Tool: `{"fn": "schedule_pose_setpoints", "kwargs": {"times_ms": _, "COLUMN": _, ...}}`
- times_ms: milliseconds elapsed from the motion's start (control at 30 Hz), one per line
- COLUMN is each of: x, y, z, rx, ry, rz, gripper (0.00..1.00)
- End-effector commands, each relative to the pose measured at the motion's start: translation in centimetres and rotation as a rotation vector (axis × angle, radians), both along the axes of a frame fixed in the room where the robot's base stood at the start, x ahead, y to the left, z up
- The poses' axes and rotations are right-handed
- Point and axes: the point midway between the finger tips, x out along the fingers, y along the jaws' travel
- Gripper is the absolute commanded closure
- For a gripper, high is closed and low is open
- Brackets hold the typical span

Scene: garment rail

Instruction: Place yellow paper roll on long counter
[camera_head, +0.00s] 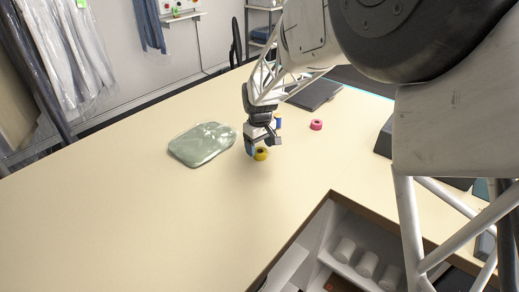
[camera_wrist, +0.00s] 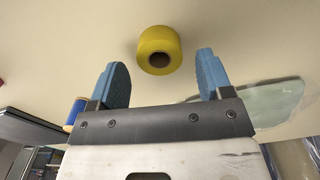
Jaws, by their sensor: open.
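The yellow paper roll (camera_head: 261,154) stands on the long counter (camera_head: 160,220), its round hole showing. In the wrist view the yellow roll (camera_wrist: 160,48) lies ahead of the fingertips, centred between them. My gripper (camera_head: 264,146) is over the counter right at the roll in the head view, and partly overlaps it. In the wrist view my gripper's blue fingers (camera_wrist: 160,75) are spread apart with nothing between them. The roll appears apart from both fingers.
A green plastic-wrapped packet (camera_head: 202,144) lies left of the gripper. A blue spool (camera_head: 278,122) and a pink roll (camera_head: 316,125) stand beyond it. A dark flat case (camera_head: 314,94) lies farther back. An open compartment with white rolls (camera_head: 367,264) is at the front. The counter's left is clear.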

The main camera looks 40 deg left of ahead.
Motion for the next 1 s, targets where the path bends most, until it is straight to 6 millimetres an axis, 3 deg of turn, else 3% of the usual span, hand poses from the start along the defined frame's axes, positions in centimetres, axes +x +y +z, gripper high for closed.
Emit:
{"fn": "schedule_pose_setpoints", "kwargs": {"times_ms": 600, "x": 0.0, "y": 0.0, "z": 8.9, "rx": 0.001, "ry": 0.0, "rz": 0.0, "gripper": 0.27}}
{"fn": "schedule_pose_setpoints", "kwargs": {"times_ms": 1000, "x": 0.0, "y": 0.0, "z": 10.2, "rx": 0.0, "ry": 0.0, "rz": 0.0, "gripper": 0.27}}
